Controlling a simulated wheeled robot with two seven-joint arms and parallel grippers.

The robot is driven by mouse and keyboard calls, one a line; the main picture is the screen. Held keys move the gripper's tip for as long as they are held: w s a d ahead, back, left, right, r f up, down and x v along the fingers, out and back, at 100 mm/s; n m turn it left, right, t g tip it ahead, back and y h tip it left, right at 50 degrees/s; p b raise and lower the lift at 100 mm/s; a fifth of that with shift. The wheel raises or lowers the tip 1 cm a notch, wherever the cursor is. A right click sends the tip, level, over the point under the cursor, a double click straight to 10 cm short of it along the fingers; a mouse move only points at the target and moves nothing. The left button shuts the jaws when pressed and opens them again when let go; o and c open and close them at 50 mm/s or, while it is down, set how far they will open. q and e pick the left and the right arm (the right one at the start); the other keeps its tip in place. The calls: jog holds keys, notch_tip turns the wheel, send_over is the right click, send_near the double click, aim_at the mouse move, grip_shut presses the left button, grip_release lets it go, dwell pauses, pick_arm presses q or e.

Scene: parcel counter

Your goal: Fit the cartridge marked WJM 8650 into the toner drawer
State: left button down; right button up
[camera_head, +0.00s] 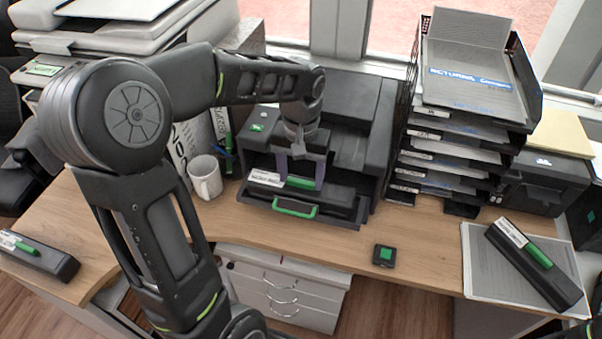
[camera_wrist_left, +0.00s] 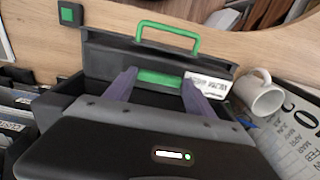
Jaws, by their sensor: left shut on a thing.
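The printer (camera_head: 345,110) has its toner drawer (camera_head: 335,210) pulled out at the front, with a green loop handle (camera_head: 295,208). A dark cartridge with a white label (camera_head: 265,178) and a green grip is at the drawer. My left gripper (camera_head: 303,183) reaches down from above, shut on that cartridge. In the left wrist view, the gripper's two purple fingers (camera_wrist_left: 160,90) flank the green grip (camera_wrist_left: 160,77), and the label (camera_wrist_left: 212,86) is too blurred to read surely. The drawer handle (camera_wrist_left: 168,35) lies beyond. Whether the cartridge is fully seated cannot be told. My right gripper does not show.
Another cartridge (camera_head: 535,265) lies on a paper sheet (camera_head: 480,265) at right; one more (camera_head: 38,257) lies at far left. A white mug (camera_head: 206,178) stands left of the printer, a paper tray stack (camera_head: 455,135) right. A small green-topped black box (camera_head: 385,255) sits in front.

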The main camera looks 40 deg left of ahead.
aim_at(301, 181)
pick_arm(q)
jog(key=shift+f, duration=0.3)
jog(key=shift+c, duration=1.6)
grip_release()
jog(key=shift+r, duration=0.55)
notch_tip(301, 181, up, 12)
jog(key=shift+f, duration=0.2)
